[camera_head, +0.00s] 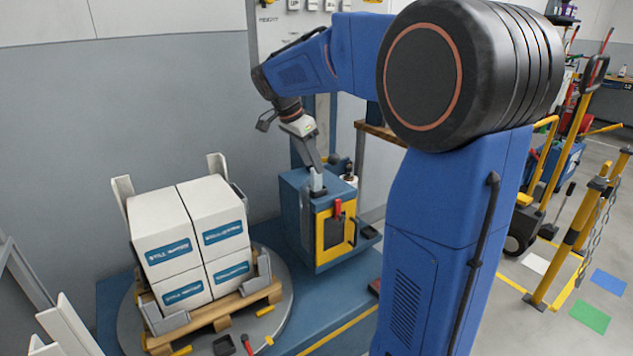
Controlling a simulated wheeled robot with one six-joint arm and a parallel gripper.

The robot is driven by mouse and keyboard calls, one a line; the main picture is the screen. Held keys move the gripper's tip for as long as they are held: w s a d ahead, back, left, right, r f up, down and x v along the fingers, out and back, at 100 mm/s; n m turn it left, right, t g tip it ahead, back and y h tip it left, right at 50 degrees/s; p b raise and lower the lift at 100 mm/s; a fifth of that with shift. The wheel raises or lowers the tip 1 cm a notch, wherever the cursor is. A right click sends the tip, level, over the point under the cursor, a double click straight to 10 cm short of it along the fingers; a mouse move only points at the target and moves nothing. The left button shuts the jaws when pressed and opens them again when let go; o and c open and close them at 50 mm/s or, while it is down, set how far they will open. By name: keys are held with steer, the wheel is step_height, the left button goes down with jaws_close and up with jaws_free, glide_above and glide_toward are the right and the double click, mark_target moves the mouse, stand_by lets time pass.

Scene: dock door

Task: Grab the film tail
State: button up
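My gripper (317,185) points down at the top of a blue machine box with a yellow front frame (322,240) and a red handle. Its fingers are small here, and I cannot tell whether they are apart or together. A pale grey piece shows at the fingertips; I cannot tell whether it is the film tail or part of the fingers. I cannot make out the film tail anywhere else. White cartons with blue labels (190,240) are stacked on a wooden pallet (215,315), left of the box.
The pallet stands on a round grey turntable (280,303) on a blue base, with grey corner pieces around the load. Small tools lie at its front. Yellow posts with a chain (577,240) and a cart stand at the right. My blue arm blocks the centre right.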

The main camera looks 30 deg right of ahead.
mark_target(316, 180)
steer(key=x, duration=0.4)
steer(key=shift+d, duration=0.15)
jaws_close()
